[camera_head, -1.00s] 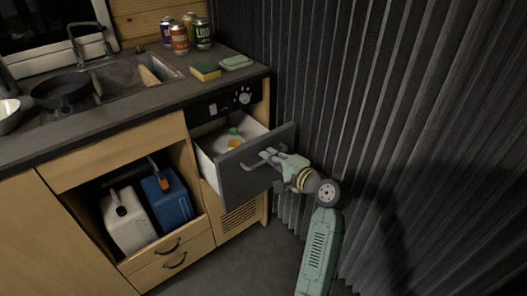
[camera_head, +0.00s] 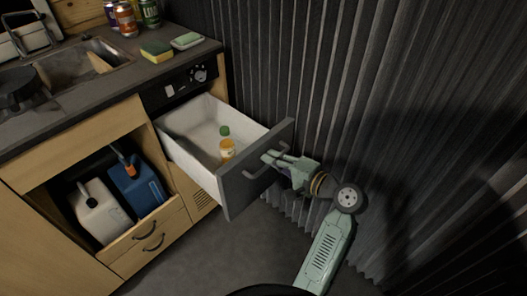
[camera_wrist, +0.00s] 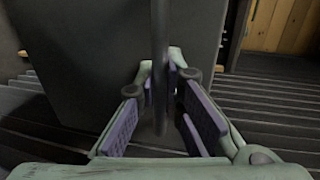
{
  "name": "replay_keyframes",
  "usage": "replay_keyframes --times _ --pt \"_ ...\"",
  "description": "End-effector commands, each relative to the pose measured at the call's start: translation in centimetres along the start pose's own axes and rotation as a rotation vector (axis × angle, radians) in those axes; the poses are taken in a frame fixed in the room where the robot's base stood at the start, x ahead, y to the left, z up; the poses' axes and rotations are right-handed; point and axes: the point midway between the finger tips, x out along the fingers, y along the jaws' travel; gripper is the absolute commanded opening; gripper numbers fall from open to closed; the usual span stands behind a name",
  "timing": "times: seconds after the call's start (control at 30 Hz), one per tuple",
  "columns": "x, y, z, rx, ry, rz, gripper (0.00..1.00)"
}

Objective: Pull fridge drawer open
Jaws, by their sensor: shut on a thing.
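The fridge drawer (camera_head: 213,138) stands well out from the counter in the head view, with a white inside and a dark grey front (camera_head: 250,183). A bottle with a green cap and orange label (camera_head: 227,147) stands inside it. A bar handle (camera_head: 268,161) runs across the front. My gripper (camera_head: 272,158) is at the handle and shut on it. In the wrist view the handle (camera_wrist: 160,60) runs upright between the purple-padded fingers of my gripper (camera_wrist: 160,110), with the drawer front (camera_wrist: 85,60) behind it.
A dark ribbed curtain (camera_head: 350,90) hangs close on the right. The counter above holds a sponge (camera_head: 157,51), a soap dish (camera_head: 187,40), cans (camera_head: 126,19) and a sink (camera_head: 80,65). Jerrycans (camera_head: 137,187) stand in the open cupboard. The floor (camera_head: 235,245) before the drawer is clear.

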Motion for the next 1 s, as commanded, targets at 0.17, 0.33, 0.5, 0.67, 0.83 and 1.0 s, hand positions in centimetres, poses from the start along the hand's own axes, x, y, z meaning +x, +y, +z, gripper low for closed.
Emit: replay_keyframes --times 0.17,0.33,0.5,0.67,0.83,1.0 --pt "-1.1 0.2 0.0 0.001 0.001 0.000 0.00" --pt "-1.5 0.3 0.0 0.001 0.001 0.001 0.00" --pt "-1.5 0.4 0.0 0.001 0.001 0.001 0.00" --pt "-1.5 0.4 0.0 0.001 0.001 0.001 0.00" --pt "-1.5 0.3 0.0 0.001 0.001 0.000 0.17" --pt "-1.5 0.3 0.0 0.000 0.001 0.000 0.17"
